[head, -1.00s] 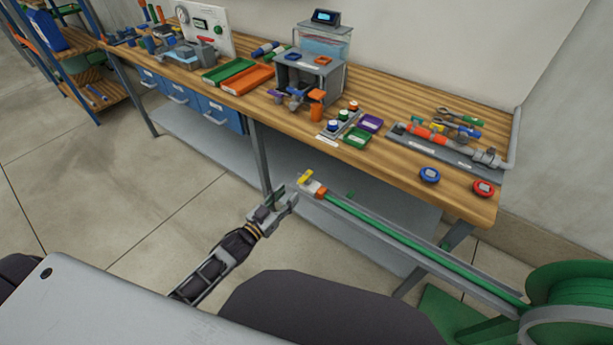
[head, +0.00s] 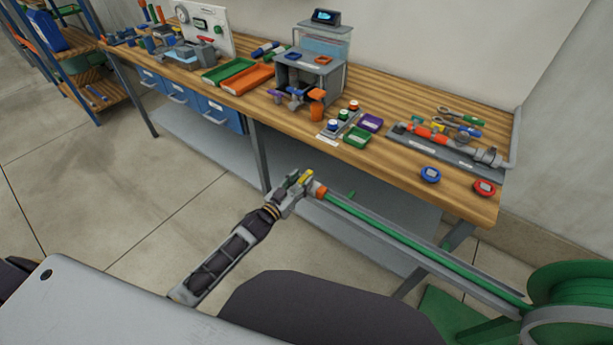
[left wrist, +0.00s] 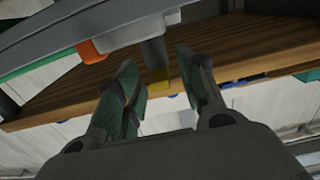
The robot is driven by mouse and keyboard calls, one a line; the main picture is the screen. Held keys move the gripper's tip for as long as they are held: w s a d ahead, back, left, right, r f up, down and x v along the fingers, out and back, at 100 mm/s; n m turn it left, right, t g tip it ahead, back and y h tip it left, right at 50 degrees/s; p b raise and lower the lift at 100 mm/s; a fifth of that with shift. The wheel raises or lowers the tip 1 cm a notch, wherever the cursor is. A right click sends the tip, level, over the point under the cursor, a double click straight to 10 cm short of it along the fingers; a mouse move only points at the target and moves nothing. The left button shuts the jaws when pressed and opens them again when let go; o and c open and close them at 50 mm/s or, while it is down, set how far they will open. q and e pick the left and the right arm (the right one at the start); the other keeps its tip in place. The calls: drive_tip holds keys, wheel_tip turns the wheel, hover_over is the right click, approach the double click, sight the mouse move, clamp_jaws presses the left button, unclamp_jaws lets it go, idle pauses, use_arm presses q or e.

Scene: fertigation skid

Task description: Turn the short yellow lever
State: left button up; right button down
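The short yellow lever (head: 308,175) shows at the left end of the green hose (head: 390,231), beside an orange collar (head: 320,191). My left gripper (head: 299,178) is right at it and hides part of the fitting. In the left wrist view the two green-padded fingers (left wrist: 157,78) are apart, with the yellow lever (left wrist: 158,82) in the gap between their tips. I cannot tell whether either finger touches it. A white and grey fitting (left wrist: 130,32) and the orange collar (left wrist: 91,52) show just beyond the fingers. My right gripper is not in view.
The hose runs along a grey rail (head: 460,286) to a green reel (head: 575,292) at the lower right. The wooden bench (head: 395,178) behind carries trays, fittings and tools. The floor (head: 110,190) left of my arm is clear.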

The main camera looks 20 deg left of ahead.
sight(311, 171)
use_arm(q)
drive_tip(key=shift+x, duration=1.7)
drive_tip(key=shift+w, duration=0.1)
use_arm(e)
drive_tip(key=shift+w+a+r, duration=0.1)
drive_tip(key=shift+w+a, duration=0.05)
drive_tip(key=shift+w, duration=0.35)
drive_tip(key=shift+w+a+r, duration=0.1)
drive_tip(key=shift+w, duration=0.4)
use_arm(q)
drive_tip(key=shift+c, duration=0.3)
clamp_jaws()
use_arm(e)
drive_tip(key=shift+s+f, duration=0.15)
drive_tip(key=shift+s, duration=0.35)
